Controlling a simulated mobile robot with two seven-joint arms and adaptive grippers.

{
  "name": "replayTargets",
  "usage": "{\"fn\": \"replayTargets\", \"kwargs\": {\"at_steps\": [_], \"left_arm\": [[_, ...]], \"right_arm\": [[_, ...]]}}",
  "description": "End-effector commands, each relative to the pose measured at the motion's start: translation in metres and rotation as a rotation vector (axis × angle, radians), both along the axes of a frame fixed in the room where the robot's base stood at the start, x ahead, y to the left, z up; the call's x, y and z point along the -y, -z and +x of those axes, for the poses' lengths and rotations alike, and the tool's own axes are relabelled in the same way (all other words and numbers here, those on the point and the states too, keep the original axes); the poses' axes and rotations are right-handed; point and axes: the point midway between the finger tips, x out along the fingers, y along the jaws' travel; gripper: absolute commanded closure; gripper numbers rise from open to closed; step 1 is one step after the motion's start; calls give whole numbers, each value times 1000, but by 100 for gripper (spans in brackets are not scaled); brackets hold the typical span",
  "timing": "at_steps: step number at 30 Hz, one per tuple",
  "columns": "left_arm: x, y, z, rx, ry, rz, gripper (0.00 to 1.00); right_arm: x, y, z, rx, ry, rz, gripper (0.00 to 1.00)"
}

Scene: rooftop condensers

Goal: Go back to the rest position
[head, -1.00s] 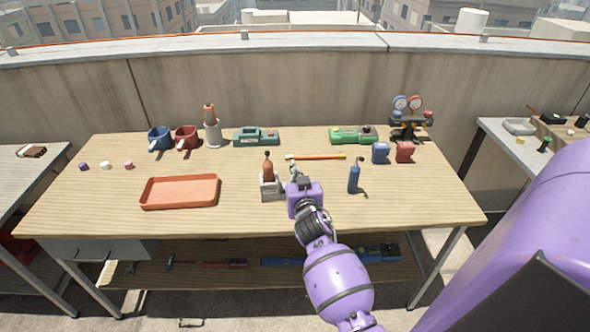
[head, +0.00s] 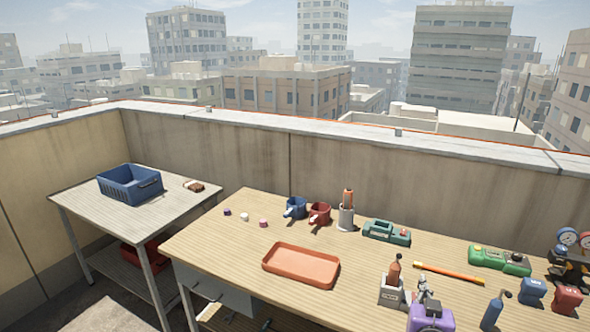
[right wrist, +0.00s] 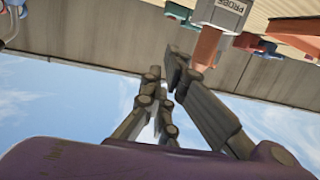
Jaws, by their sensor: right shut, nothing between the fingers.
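My right gripper (head: 421,284) is at the lower right of the head view, purple-bodied with grey fingers, just right of a grey holder (head: 391,295) with a brown-handled tool (head: 394,272) upright in it. Its fingers also show in the right wrist view (right wrist: 165,78), shut with nothing between them. In that view a grey block marked PROBE (right wrist: 222,14) and a red-brown handle (right wrist: 207,45) lie beyond the fingertips, apart from them. My left gripper is in neither view.
The wooden workbench (head: 225,262) holds an orange tray (head: 301,264), blue and red mugs, a green device (head: 386,232), an orange-yellow rod (head: 448,273) and a blue bottle (head: 493,311). A side table (head: 95,208) with a blue basket (head: 130,186) stands left. A parapet runs behind.

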Motion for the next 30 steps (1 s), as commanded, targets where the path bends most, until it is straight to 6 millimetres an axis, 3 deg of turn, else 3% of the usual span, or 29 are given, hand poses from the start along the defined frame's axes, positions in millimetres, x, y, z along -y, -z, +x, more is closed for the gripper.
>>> {"fn": "replayTargets", "kwargs": {"at_steps": [2, 8, 14, 18, 21, 24, 27, 30], "left_arm": [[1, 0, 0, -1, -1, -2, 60], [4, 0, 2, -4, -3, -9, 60], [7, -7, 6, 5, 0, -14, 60], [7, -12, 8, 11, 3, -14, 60], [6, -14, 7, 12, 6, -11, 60], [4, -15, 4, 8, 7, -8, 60], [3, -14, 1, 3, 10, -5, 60], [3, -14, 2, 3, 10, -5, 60]], "right_arm": [[-27, -3, 2, -10, -69, -19, 100], [-83, 57, -62, -153, -222, -40, 100], [-135, 128, -167, -326, -352, 6, 100], [-169, 170, -256, -451, -413, 78, 100], [-185, 189, -312, -525, -426, 134, 100], [-191, 203, -354, -584, -426, 162, 100], [-189, 211, -379, -622, -416, 171, 100], [-187, 214, -388, -637, -409, 174, 100]]}}
